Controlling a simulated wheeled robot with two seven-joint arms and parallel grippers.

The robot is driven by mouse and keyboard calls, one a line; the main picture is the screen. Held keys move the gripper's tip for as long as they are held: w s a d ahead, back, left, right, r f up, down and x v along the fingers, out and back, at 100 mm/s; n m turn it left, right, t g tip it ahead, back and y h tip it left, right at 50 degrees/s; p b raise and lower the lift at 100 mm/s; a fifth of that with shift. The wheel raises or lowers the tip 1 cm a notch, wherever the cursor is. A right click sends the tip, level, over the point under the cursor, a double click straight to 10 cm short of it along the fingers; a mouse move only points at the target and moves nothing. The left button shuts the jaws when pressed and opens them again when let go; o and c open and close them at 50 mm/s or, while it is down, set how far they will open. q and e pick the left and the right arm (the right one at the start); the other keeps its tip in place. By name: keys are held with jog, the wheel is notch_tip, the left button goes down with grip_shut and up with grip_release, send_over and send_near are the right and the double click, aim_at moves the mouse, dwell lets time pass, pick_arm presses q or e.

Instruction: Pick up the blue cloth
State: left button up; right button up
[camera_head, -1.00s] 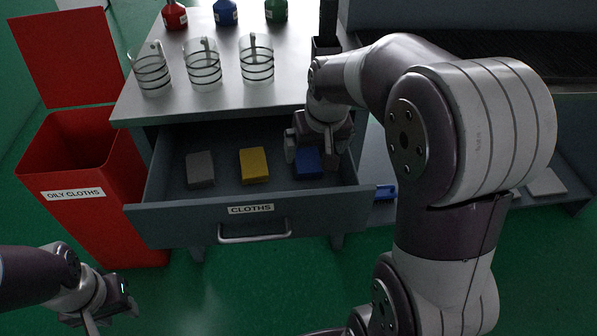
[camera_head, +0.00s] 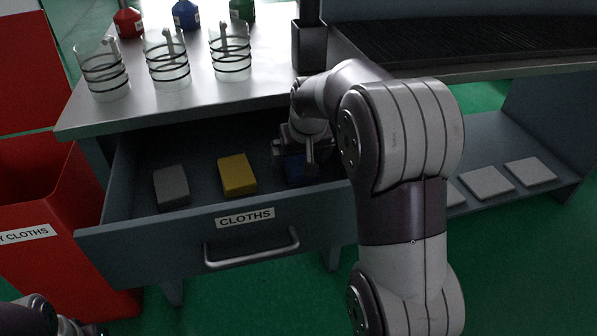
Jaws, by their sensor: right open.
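The blue cloth (camera_head: 294,169) lies in the open drawer labelled CLOTHS (camera_head: 190,235), at the right end of the row of cloths. My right gripper (camera_head: 296,172) is down in the drawer, over and around the blue cloth, and hides much of it. Its fingers are open. I cannot tell whether they touch the cloth. My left gripper (camera_head: 78,328) is only partly in view at the lower left edge, and its fingers do not show clearly.
A yellow cloth (camera_head: 237,175) and a grey cloth (camera_head: 172,187) lie left of the blue one. Glass beakers (camera_head: 168,62) stand on the worktop above. A red bin (camera_head: 45,235) stands left. Pale tiles (camera_head: 486,183) lie on the right shelf.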

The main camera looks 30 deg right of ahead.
aim_at(300, 162)
jog(key=shift+w+f, duration=0.25)
jog(key=shift+f, duration=0.3)
jog(key=shift+s+r, duration=0.1)
jog(key=shift+r, duration=0.1)
jog(key=shift+c, duration=0.3)
jog(key=c, duration=1.1)
pick_arm(q)
notch_tip(300, 162, up, 5)
jog(key=p, duration=0.5)
pick_arm(e)
notch_tip(300, 162, up, 10)
jog(key=shift+c, duration=0.2)
